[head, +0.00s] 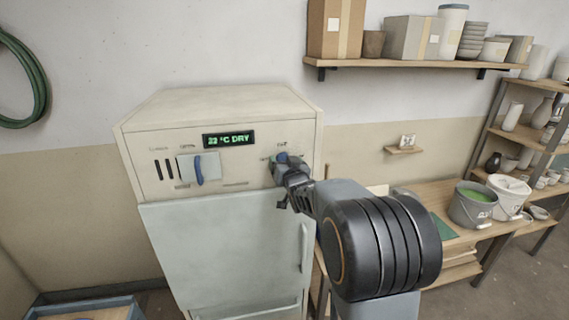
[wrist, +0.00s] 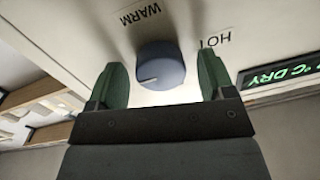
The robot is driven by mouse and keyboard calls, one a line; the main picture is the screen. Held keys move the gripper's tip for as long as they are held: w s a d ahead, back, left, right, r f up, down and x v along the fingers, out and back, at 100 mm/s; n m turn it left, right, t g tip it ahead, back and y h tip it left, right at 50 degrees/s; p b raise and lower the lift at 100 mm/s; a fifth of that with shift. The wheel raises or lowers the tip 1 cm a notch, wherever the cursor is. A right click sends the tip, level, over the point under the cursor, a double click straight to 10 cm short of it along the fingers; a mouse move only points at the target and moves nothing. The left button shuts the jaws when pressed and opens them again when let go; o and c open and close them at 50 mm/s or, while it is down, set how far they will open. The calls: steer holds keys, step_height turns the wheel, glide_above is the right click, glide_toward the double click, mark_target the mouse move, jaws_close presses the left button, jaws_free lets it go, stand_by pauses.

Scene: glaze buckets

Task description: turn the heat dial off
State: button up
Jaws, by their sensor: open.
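The heat dial (head: 282,157) is a round blue knob at the upper right of the cream cabinet's front panel, partly hidden by my gripper in the head view. In the wrist view the dial (wrist: 161,67) shows a short white pointer line toward its left side. The labels WARM (wrist: 139,14) and HOT (wrist: 216,40) are printed near it; other labels are hidden or unreadable. My gripper (wrist: 163,75) is open, with one green finger on each side of the dial. A narrow gap shows on both sides, so it does not look gripped.
The cabinet (head: 220,103) has a green display (head: 228,139) reading about 22 °C DRY, and a blue lever (head: 198,169) to the left. A wall shelf (head: 410,63) with boxes is above right. A bench with a green-filled bucket (head: 473,208) stands right.

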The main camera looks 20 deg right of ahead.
steer(key=c, duration=0.9)
steer(key=shift+b, duration=0.3)
steer(key=n+b, duration=0.7)
steer(key=n, duration=0.1)
steer(key=n+b, duration=0.8)
steer(key=n, duration=0.1)
steer(key=shift+r+g+h, duration=0.1)
steer(key=shift+g+h, duration=0.3)
steer(key=shift+n, duration=0.3)
